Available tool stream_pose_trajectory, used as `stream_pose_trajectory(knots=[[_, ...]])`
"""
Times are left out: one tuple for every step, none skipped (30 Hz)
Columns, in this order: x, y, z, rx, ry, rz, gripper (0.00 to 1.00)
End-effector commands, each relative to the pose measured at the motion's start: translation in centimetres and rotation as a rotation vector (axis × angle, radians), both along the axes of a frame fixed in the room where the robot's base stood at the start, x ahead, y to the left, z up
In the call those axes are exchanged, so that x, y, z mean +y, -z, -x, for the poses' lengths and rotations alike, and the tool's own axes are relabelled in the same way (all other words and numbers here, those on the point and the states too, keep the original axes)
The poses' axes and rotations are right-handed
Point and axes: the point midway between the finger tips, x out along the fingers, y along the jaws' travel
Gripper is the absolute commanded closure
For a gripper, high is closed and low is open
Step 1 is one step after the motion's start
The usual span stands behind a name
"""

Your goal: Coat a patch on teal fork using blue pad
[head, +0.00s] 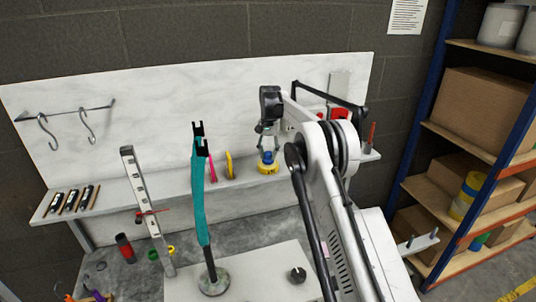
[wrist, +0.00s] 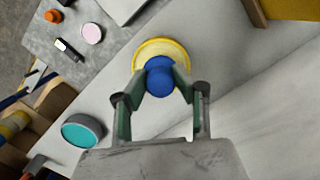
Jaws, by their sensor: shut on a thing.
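The teal fork (head: 201,200) stands upright on a round grey base on the white table, with a black forked top. The blue pad (wrist: 160,76) is between the fingers of my gripper (wrist: 161,84) in the wrist view, and the fingers are shut on its round blue top. Below it is a yellow disc (wrist: 150,50), which may be part of the pad or a holder under it. In the head view, my gripper (head: 267,148) is over the back shelf, left of my arm, with the blue and yellow piece (head: 268,166) at shelf level. The fork is left of my gripper.
A slotted metal post (head: 146,205) stands left of the fork. A small black knob (head: 297,275) is on the white table. Shelving with boxes (head: 483,107) is at right.

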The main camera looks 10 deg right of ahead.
Motion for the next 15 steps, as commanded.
stream_pose_trajectory(knots=[[0.00, 0.10, 0.00, 0.000, 0.000, 0.000, 0.95], [0.00, 0.13, 0.00, 0.000, 0.000, 0.000, 0.95], [0.00, 0.17, 0.00, 0.000, 0.000, 0.000, 0.95], [0.00, 0.20, -0.01, 0.000, 0.000, 0.000, 0.95], [0.00, 0.23, 0.00, 0.000, 0.000, 0.000, 0.95], [0.00, 0.27, 0.00, 0.000, 0.000, 0.000, 0.95], [0.00, 0.30, 0.00, 0.000, 0.000, 0.000, 0.95], [0.00, 0.33, 0.00, 0.000, 0.000, 0.000, 0.95], [0.00, 0.38, 0.00, 0.000, 0.000, 0.000, 0.95], [0.00, 0.41, 0.00, 0.000, 0.000, 0.000, 0.95], [0.00, 0.43, 0.00, 0.000, 0.000, 0.000, 0.95], [0.00, 0.48, 0.00, 0.000, 0.000, 0.000, 0.95], [0.00, 0.51, 0.00, 0.000, 0.000, 0.000, 0.95], [0.00, 0.54, 0.00, 0.000, 0.000, 0.000, 0.95], [0.00, 0.58, 0.00, 0.000, 0.000, 0.000, 0.95]])
